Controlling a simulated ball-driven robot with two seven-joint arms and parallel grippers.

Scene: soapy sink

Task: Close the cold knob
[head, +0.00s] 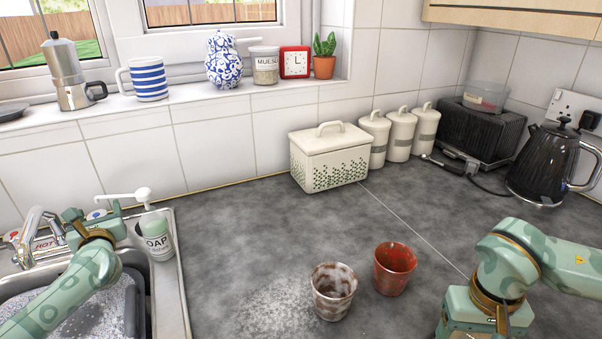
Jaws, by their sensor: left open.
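The cold knob (97,214), with a blue and white top, is on the right side of the sink tap (35,222). My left gripper (94,219) is open at the knob, with one finger on the left and one on the right of it in the picture. I cannot tell whether the fingers touch it. The gripper and wrist hide the knob's lower part. My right gripper (474,318) is low at the right over the counter, and its fingertips are cut off by the frame's lower edge.
A soap bottle (157,234) stands close to the right of my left gripper. The red-topped hot knob (12,236) is at the far left. The soapy sink (90,305) lies below. A speckled cup (333,292) and a red cup (394,268) stand on the counter.

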